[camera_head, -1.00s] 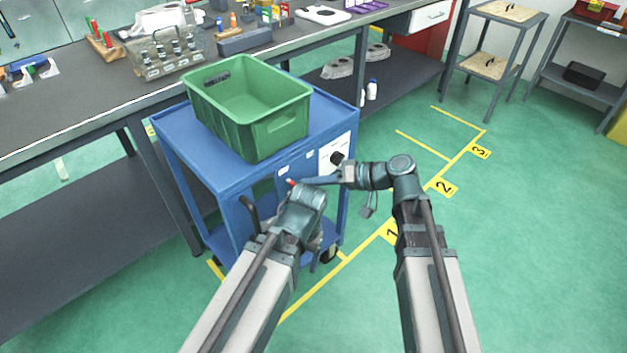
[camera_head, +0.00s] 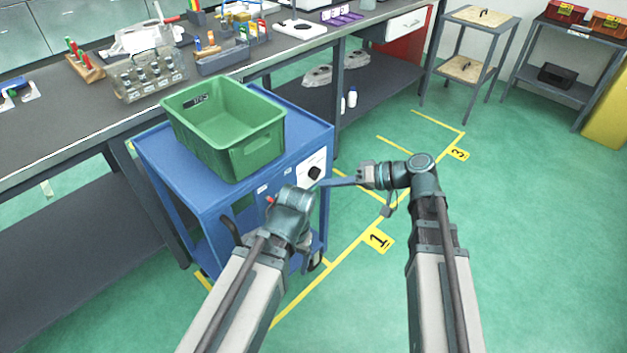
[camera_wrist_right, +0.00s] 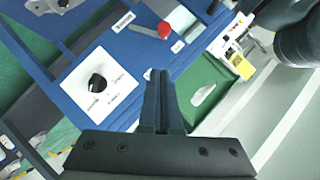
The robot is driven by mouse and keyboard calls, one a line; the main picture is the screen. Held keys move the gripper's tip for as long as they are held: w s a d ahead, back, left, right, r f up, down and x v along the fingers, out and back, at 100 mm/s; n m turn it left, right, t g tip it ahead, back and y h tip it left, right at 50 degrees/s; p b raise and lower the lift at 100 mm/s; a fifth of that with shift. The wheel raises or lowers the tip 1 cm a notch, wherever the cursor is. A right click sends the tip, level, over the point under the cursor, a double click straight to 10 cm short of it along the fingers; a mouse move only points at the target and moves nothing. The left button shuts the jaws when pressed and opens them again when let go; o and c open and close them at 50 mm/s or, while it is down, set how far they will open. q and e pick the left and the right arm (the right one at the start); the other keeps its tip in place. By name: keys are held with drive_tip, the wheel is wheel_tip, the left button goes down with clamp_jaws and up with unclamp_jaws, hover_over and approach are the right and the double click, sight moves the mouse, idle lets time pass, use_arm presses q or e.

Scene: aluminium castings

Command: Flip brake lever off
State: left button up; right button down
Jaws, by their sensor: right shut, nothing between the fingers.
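The blue cart (camera_head: 180,165) has a lever with a red end (camera_head: 270,199) on its side, partly hidden behind my left wrist. The red end also shows near the top of the right wrist view (camera_wrist_right: 165,29), beyond my fingertips and apart from them. A white panel with a black knob (camera_head: 315,173) is on the same side, and the knob is large in the right wrist view (camera_wrist_right: 97,83). My right gripper (camera_head: 322,184) is shut and empty, pointing left beside the panel. My left gripper (camera_head: 290,205) is before the cart; its fingers are hidden.
A green crate (camera_head: 258,141) sits on the cart. A long workbench (camera_head: 60,125) with tools and holders stands behind. Shelving units (camera_head: 450,45) stand at the back right. Green floor with yellow lines and number markers (camera_head: 378,240) is free on the right.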

use_arm(q)
drive_tip(key=shift+r, duration=0.35)
use_arm(e)
drive_tip(key=shift+v, duration=0.9)
